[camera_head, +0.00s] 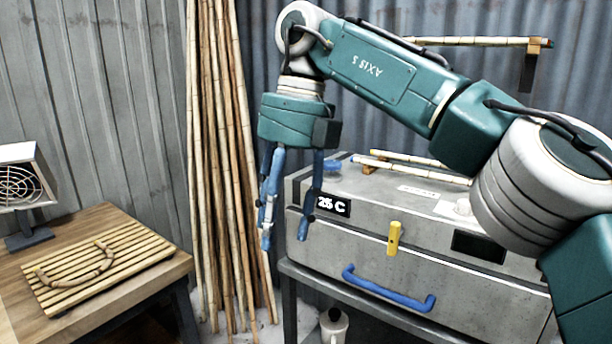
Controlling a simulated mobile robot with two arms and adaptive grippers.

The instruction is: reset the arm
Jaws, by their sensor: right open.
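My right arm comes in from the right, raised and bent over the grey steam box. My right gripper (285,222) hangs down from it with blue fingers, open and empty. It is in front of the box's left end and the leaning rattan poles, and in this view it touches nothing that I can make out. My left gripper is not in view.
The grey box (380,262) has a blue handle (388,290), a yellow latch (394,238) and a "26 C" display (332,205). Rattan poles (215,150) lean on the wall. A curved rattan piece (75,277) lies on a slatted rack (130,258) beside a fan (18,188).

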